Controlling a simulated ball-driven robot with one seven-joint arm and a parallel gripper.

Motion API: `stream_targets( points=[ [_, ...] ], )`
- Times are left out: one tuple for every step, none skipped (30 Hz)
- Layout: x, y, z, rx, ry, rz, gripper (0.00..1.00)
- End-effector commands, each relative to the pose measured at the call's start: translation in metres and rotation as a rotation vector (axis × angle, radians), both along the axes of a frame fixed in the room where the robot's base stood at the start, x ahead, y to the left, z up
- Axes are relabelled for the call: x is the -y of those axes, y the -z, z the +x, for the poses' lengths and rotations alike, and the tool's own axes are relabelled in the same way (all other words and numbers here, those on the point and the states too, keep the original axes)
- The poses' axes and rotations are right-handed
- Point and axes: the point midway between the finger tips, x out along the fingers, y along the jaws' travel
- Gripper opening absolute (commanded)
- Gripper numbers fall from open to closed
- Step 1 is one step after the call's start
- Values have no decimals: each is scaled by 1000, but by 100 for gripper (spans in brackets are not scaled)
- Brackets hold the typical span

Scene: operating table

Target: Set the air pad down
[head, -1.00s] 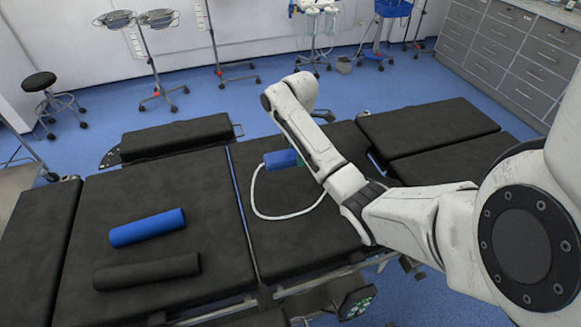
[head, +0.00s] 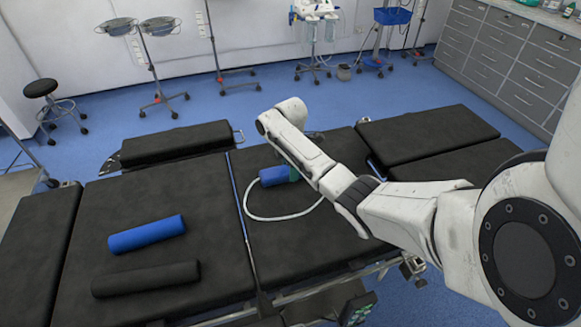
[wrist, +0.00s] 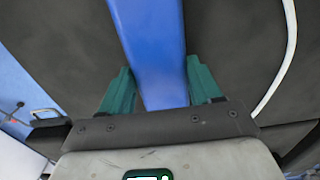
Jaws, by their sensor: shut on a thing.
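The air pad (head: 273,177) is a blue cylinder with a white hose looping over the black table section (head: 290,228). My gripper (wrist: 160,82) is shut on it, with green fingers on both sides of the blue body in the wrist view. In the head view the pad is low over the middle of the table; I cannot tell whether it touches the surface. My arm hides its right end and most of the gripper in the head view.
A blue roll (head: 147,234) and a black roll (head: 146,279) lie on the left table section. A raised black pad (head: 175,142) is at the far edge, and other black sections (head: 428,134) are at right. Table around the hose is clear.

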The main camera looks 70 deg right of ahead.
Motion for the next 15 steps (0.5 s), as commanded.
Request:
stream_targets(
  points=[
    [0,1,0,0,0,0,27],
    [0,2,0,0,0,0,64],
    [0,1,0,0,0,0,68],
    [0,1,0,0,0,0,71],
    [0,1,0,0,0,0,74],
    [0,1,0,0,0,0,78],
    [0,1,0,0,0,0,80],
    [0,1,0,0,0,0,83],
    [0,1,0,0,0,0,87],
    [0,1,0,0,0,0,89],
    [0,1,0,0,0,0,89],
    [0,1,0,0,0,0,89],
    [0,1,0,0,0,0,89],
    [0,1,0,0,0,0,89],
    [0,1,0,0,0,0,89]
  ],
)
